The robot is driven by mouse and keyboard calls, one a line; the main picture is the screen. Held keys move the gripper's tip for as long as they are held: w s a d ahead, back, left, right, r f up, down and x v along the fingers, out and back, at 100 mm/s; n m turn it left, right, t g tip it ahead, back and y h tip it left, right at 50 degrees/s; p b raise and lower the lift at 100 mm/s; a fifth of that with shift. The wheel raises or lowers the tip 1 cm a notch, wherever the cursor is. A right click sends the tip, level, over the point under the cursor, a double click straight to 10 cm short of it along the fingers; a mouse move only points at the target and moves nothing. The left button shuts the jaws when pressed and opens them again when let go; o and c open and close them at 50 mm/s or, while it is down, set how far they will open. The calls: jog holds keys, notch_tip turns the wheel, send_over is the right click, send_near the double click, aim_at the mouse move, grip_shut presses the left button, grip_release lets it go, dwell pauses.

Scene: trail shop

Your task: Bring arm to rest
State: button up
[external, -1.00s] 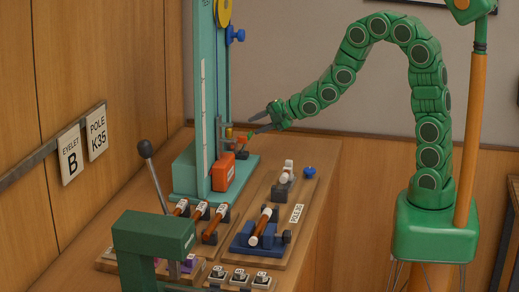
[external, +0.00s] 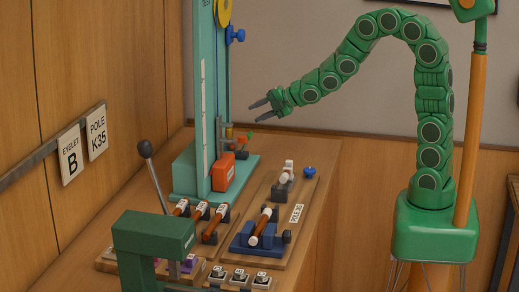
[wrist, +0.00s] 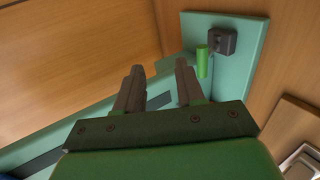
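My gripper (external: 252,110) is at the end of my green segmented arm (external: 340,62), in the air in front of the teal tower (external: 204,120). Its two dark fingers stand apart with nothing between them. In the wrist view the open gripper (wrist: 158,72) shows both fingers over the teal base. A small green cylinder (wrist: 203,62) stands beside a dark block (wrist: 222,41) on the teal plate, just beyond the right finger and apart from it. My arm arches up and over to the left, above the workbench.
An orange box (external: 222,172) sits at the tower's foot. A board with a blue clamp (external: 258,238) and a white-ended brown rod (external: 262,226) lies in front. A green press (external: 153,235) with a black-knobbed lever (external: 145,149) stands front left. Signs (external: 70,154) hang on the left wall.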

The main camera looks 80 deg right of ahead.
jog(key=s+a+m+g, duration=0.4)
jog(key=s+m, duration=0.2)
jog(key=s, duration=0.8)
jog(key=s+a+m+g, duration=0.3)
jog(key=s+m+g, duration=0.2)
jog(key=s, duration=1)
jog(key=s+a+m+g, duration=0.4)
jog(key=s+m, duration=0.3)
jog(key=s, duration=0.7)
jog(key=shift+s+a+r+g, duration=0.35)
jog(key=shift+s+r+g, duration=0.05)
jog(key=shift+g, duration=0.2)
